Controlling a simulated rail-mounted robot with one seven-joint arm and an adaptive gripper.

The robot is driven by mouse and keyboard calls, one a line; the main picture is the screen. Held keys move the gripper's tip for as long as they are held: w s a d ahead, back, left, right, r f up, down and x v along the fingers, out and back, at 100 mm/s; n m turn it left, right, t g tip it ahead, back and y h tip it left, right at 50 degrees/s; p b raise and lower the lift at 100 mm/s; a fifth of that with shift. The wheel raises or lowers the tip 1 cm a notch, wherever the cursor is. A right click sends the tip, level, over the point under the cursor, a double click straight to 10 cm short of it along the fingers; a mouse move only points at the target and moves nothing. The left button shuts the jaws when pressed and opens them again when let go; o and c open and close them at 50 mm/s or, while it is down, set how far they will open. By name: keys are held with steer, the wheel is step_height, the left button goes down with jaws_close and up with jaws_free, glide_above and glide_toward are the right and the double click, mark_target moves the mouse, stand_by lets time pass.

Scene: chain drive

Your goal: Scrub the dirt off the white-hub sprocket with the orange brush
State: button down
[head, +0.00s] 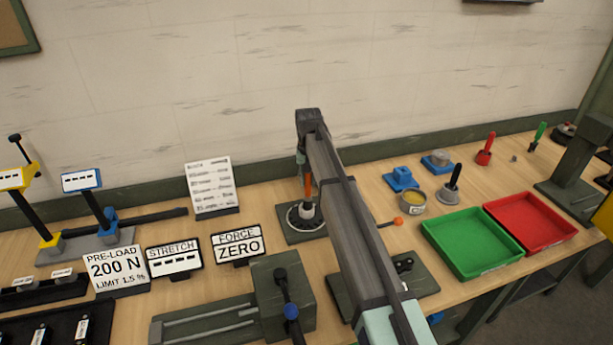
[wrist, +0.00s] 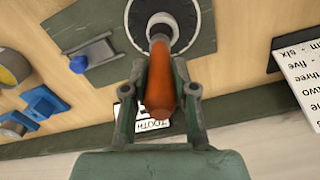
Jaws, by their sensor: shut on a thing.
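My gripper (wrist: 160,72) is shut on the orange brush (wrist: 161,90), whose handle stands between the two fingers. In the head view my gripper (head: 304,168) hangs at the end of my arm, with the brush (head: 308,187) pointing down below it. The brush's lower end is over the middle of a dark, light-rimmed sprocket (head: 296,221), which lies on a dark green plate (head: 300,236). The sprocket also shows in the wrist view (wrist: 199,22), partly cut off by the top edge.
A printed list board (head: 210,187) stands behind left of the sprocket, and a force sign (head: 237,244) stands in front left. A green tray (head: 472,242) and a red tray (head: 531,221) lie to the right. A tin (head: 412,201) and a black-handled tool (head: 450,187) stand between.

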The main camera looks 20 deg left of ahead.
step_height(320, 180, up, 8)
steer(key=s+p, duration=0.1)
steer(key=p, duration=0.2)
steer(key=shift+d, duration=0.45)
steer(key=shift+s+f, duration=0.1)
stand_by(0.4)
